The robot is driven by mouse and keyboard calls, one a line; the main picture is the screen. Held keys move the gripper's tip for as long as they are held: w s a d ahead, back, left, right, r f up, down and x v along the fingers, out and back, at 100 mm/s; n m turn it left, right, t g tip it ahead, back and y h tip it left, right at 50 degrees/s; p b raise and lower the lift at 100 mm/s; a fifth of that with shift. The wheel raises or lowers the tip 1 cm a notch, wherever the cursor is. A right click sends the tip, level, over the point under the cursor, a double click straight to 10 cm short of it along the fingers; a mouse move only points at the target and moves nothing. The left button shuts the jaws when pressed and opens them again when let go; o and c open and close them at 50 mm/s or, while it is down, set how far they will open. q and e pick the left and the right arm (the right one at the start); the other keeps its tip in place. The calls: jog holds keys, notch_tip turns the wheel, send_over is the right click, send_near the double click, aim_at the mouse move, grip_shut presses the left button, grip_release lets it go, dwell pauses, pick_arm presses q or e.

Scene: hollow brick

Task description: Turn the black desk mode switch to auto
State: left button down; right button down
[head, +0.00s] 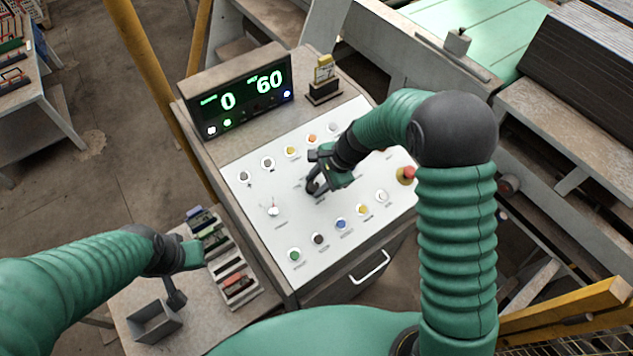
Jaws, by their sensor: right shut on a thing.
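The white sloped desk panel (241,206) carries the controls. My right gripper (314,187) reaches down to the middle of the panel and is shut on the black desk mode switch, which the fingers mostly hide. The switch's pointing direction and the labels around it cannot be read. My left gripper (190,256) is at the lower left, above the side table and apart from the desk; its fingers are not clear enough to tell open from shut.
A white dial (273,211) sits left of my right gripper. Rows of coloured buttons lie above and below, with a red emergency button (408,174) at the right. A display (238,98) showing 0 and 60 stands behind. The side table holds a parts tray (250,299) and grey box (155,322).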

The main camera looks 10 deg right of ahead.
dwell(0.5)
jog(key=c, duration=1)
grip_release()
jog(key=shift+r, duration=0.15)
jog(key=shift+d+r, duration=0.2)
jog(key=shift+r, duration=0.1)
jog(key=b+v, duration=0.3)
jog(key=v, duration=1.3)
